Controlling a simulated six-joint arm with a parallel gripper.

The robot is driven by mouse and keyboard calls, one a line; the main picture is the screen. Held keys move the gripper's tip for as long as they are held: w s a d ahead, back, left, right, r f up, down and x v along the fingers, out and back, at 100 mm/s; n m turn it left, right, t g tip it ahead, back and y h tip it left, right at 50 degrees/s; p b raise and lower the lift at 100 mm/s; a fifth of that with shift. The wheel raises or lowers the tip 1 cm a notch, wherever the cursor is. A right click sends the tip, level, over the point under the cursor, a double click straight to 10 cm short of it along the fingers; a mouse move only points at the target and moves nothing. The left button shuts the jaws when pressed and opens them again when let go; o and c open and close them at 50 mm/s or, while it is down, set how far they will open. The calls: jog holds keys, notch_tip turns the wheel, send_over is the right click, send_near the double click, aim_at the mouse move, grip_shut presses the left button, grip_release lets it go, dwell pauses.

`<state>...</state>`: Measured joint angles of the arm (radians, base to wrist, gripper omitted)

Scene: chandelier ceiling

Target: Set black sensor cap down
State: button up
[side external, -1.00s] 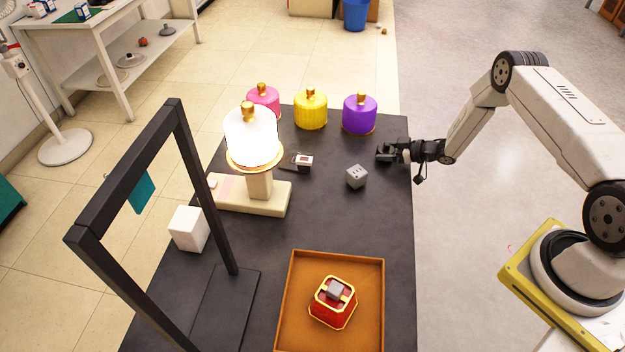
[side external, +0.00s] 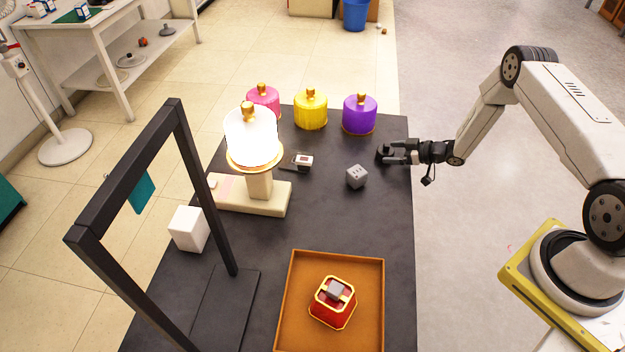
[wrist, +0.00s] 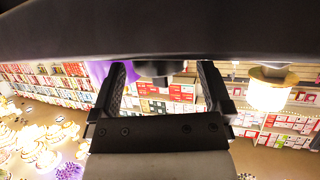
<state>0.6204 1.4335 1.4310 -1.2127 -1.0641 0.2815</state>
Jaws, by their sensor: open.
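My gripper (side external: 400,153) is at the right edge of the dark table, low and pointing left, with its jaws apart. A small dark piece (side external: 383,153), likely the black sensor cap, is at the fingertips near the tabletop; its outline is hard to make out. In the wrist view, the two fingers (wrist: 164,88) stand wide apart. A dark rounded piece (wrist: 156,70) shows between them, apart from both fingers as far as I can see.
Purple (side external: 360,114), yellow (side external: 310,109) and pink (side external: 265,98) shades stand at the back. A lit lamp (side external: 252,140), a black frame (side external: 205,185) and an orange tray (side external: 289,300) take up the left and front.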

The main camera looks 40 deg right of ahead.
jog(key=shift+v, duration=2.7)
jog(key=shift+w+r, duration=0.25)
jog(key=w+a+r+m+g+h, duration=0.1)
jog(key=w+a+r+h, duration=0.15)
jog(key=r, duration=0.35)
notch_tip(320, 180, up, 8)
jog(key=m+g+h, duration=0.2)
jog(key=h, duration=0.2)
send_over(392, 152)
jog(key=s+a, duration=0.3)
jog(key=a, duration=0.1)
jog(key=s+a+r+m+g, duration=0.1)
jog(key=s+a+r+g, duration=0.2)
jog(key=s+a, duration=0.4)
jog(key=s+a+r+m+g, duration=0.1)
jog(key=s+a+r+g, duration=0.2)
jog(key=s, duration=0.9)
jog(key=a+r, duration=0.2)
jog(key=a, duration=0.1)
jog(key=shift+s+a, duration=0.35)
jog(key=shift+s, duration=0.05)
jog(key=shift+w+r+y, duration=0.1)
jog(key=shift+w+y, duration=0.05)
jog(key=shift+y, duration=0.1)
